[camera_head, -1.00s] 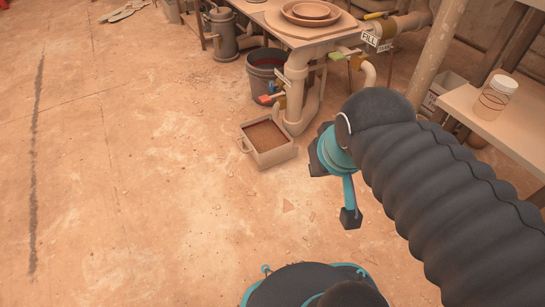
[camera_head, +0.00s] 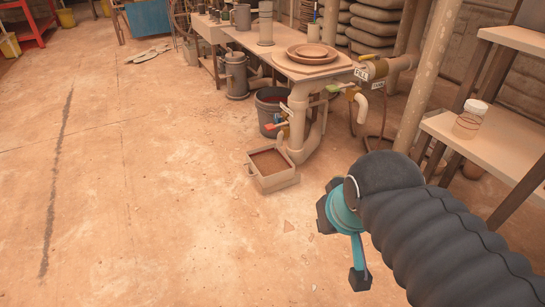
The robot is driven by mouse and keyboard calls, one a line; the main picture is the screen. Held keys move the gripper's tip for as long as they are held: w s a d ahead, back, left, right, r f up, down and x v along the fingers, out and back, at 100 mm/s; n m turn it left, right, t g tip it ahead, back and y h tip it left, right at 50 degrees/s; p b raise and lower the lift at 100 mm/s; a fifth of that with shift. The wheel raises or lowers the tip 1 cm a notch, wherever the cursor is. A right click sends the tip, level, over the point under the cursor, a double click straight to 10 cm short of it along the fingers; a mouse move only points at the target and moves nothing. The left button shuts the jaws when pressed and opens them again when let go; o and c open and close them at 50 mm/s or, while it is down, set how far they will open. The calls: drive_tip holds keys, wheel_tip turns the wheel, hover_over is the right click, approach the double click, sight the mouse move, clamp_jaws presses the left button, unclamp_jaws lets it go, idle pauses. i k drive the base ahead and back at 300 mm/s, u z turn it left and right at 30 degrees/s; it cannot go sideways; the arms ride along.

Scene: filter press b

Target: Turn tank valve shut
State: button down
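Several valves sit on the pipework at the table's right end. One has a red handle (camera_head: 275,126) low on the beige pipe, with a blue part beside it. One has a green handle (camera_head: 334,88) higher up. My gripper (camera_head: 342,250) hangs in the air, nearer the camera and well apart from the valves. Its finger opening is not clear.
A tray of brown material (camera_head: 268,182) stands on the floor before the pipe, with a dark bucket (camera_head: 270,105) behind. The table (camera_head: 240,38) carries plates. Shelves with a jar (camera_head: 470,118) and a post (camera_head: 433,75) stand right.

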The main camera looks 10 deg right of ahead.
sight(370, 56)
drive_tip(key=k, duration=0.65)
drive_tip(key=z, duration=0.6)
drive_tip(key=i, duration=0.65)
drive_tip(key=z, duration=0.6)
drive_tip(key=i, duration=1.45)
drive_tip(key=u, duration=0.6)
drive_tip(key=k, duration=0.35)
drive_tip(key=u, duration=0.5)
drive_tip(key=i, duration=0.95)
drive_tip(key=z, duration=0.05)
